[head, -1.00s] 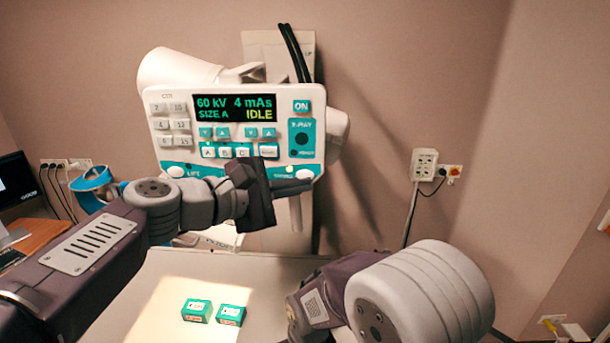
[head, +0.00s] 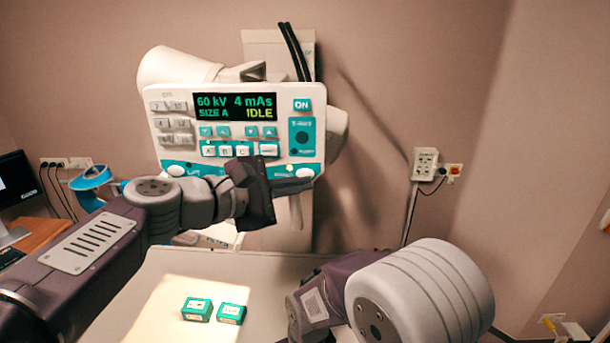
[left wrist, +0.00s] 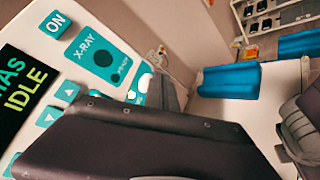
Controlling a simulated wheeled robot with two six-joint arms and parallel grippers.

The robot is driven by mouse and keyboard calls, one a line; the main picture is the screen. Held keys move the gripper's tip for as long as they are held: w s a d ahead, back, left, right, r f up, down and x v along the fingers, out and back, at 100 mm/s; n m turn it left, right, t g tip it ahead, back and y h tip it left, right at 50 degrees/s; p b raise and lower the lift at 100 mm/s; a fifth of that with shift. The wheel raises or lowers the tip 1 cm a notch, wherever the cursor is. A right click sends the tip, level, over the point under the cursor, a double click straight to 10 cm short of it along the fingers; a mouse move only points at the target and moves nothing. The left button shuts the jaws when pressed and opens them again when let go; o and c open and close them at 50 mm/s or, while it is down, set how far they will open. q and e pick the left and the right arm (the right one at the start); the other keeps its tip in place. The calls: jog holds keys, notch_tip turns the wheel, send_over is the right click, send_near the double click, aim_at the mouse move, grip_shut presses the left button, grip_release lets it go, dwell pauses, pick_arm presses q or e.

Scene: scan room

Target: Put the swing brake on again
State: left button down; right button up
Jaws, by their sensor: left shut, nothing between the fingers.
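The white X-ray control panel (head: 236,107) hangs at the back middle and its display reads 60 kV, 4 mAs, SIZE A, IDLE. A pale oval button (head: 305,171) sits at its lower right corner; its label beside it is too small to read. A similar button (head: 175,170) marked LIFT sits at the lower left. My left gripper (head: 298,186) is shut and empty, its tips just below the lower right button; I cannot tell whether they touch the panel. In the left wrist view a lit pale button (left wrist: 144,83) shows close beside the fingers.
Two small green boxes (head: 213,311) lie on the pale table (head: 160,275) below. My right arm fills the lower right. A wall socket box (head: 425,163) and a monitor (head: 17,178) stand well apart. In the left wrist view, a blue pad (left wrist: 229,80) lies beyond the fingers.

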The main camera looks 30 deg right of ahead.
pick_arm(q)
jog(key=shift+w, duration=0.15)
dwell(0.7)
jog(key=shift+w+d, duration=0.2)
jog(key=shift+w, duration=0.05)
jog(key=shift+w+d+p, duration=0.2)
jog(key=shift+w+p, duration=0.1)
jog(key=shift+p, duration=0.05)
dwell(0.8)
jog(key=shift+s+a+b, duration=0.45)
jog(key=shift+s+b, duration=0.1)
jog(key=shift+s, duration=0.15)
